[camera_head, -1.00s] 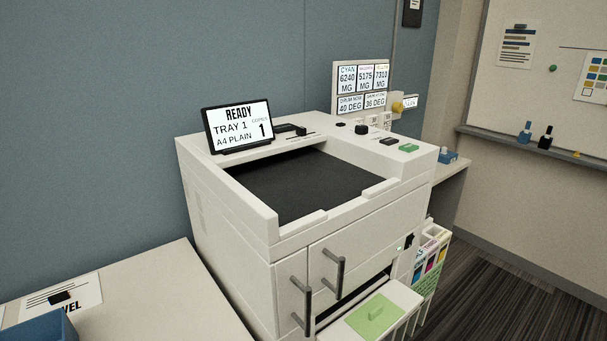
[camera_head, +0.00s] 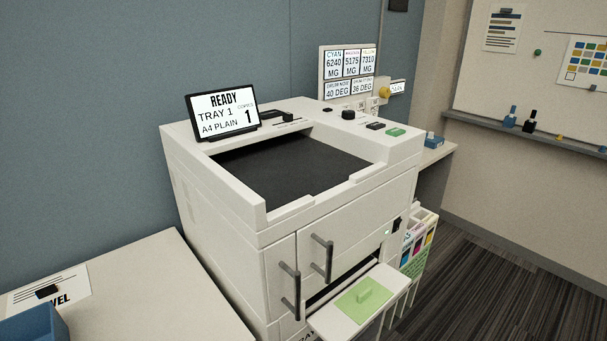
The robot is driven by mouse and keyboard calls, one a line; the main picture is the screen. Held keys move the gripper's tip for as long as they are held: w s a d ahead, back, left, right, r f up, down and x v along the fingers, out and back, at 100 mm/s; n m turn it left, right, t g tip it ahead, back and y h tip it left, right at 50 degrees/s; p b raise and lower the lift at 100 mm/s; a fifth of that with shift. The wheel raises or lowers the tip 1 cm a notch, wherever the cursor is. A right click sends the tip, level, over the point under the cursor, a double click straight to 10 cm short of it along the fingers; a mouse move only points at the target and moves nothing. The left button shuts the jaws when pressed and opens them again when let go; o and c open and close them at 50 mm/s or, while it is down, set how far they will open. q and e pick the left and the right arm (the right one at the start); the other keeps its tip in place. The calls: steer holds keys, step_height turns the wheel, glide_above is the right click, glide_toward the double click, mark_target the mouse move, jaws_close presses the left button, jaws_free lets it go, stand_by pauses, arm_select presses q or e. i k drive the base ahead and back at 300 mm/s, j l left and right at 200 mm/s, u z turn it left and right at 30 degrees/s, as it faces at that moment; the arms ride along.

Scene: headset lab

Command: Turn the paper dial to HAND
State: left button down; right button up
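The white printer (camera_head: 340,228) stands in the middle of the head view. A round black knob (camera_head: 348,115) sits on its back right top; I cannot read any label by it, so I cannot tell whether it is the paper dial or where it points. A smaller black control (camera_head: 288,117) sits further left, behind the dark top recess. The display (camera_head: 224,113) reads READY, TRAY 1, A4 PLAIN, COPIES 1. Neither of my grippers is in view.
A side table (camera_head: 150,300) with a blue bin (camera_head: 35,325) stands at the left. An open tray with a green pad (camera_head: 363,303) sticks out of the printer's front. Dark door handles (camera_head: 290,290) also stick out. Toner boxes (camera_head: 418,240) stand at the right; dark floor is clear beyond.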

mark_target(346, 115)
steer(key=l+u, duration=0.1)
steer(key=u, duration=0.25)
steer(key=l+u, duration=0.15)
steer(key=u, duration=0.25)
steer(key=l+u, duration=0.45)
steer(key=l, duration=0.45)
steer(key=l+u, duration=0.15)
steer(key=l, duration=0.7)
steer(key=k, duration=0.05)
